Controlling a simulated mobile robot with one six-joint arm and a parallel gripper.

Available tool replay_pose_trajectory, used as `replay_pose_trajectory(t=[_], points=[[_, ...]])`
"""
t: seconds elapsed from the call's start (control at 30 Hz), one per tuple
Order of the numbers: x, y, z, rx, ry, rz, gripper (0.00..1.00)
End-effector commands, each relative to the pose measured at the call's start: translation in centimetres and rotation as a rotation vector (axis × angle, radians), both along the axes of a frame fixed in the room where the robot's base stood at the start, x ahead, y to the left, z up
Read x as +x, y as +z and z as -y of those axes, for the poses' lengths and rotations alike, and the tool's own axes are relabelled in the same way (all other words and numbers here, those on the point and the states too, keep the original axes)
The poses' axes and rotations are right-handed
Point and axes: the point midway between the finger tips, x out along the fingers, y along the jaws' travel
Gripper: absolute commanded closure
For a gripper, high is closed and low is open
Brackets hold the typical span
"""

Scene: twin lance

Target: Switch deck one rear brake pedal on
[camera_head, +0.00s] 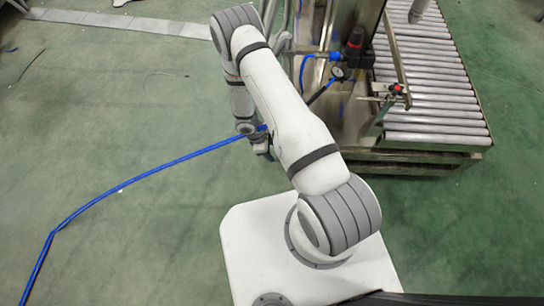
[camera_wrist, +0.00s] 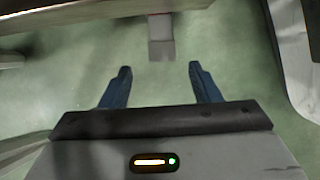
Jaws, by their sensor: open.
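In the wrist view my gripper (camera_wrist: 159,69) is open, with two dark blue fingers spread and nothing between them. A grey block-like piece on a short arm (camera_wrist: 161,38) stands just ahead of the fingers, roughly centred, apart from them. It may be a brake pedal; no label shows which one it is. In the head view my gripper (camera_head: 261,146) hangs low beside the machine, small and mostly hidden by my arm. No pedal can be made out there.
A steel machine frame (camera_head: 318,28) carries a red-topped regulator (camera_head: 355,40) and gauge (camera_head: 338,74). The roller deck (camera_head: 430,85) lies at right. A blue hose (camera_head: 150,172) runs across the green floor, which is open at left. A grey beam (camera_wrist: 292,55) borders the wrist view's right.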

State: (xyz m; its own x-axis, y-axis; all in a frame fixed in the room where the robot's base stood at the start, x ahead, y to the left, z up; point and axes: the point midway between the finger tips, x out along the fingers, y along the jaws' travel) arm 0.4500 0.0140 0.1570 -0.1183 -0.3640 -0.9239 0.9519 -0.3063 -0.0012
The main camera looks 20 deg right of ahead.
Motion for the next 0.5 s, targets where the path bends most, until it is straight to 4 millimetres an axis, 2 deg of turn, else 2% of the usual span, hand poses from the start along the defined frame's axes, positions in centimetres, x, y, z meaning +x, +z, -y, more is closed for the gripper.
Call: replay_pose_trajectory(t=[0.03, 0.2, 0.5], points=[[-0.1, -1.3, 0.3, 0.0, -0.002, 0.0, 0.44], [-0.4, -3.5, 1.3, 0.0, -0.002, 0.0, 0.44], [-0.5, -4.5, 1.8, 0.0, -0.002, 0.001, 0.44]])
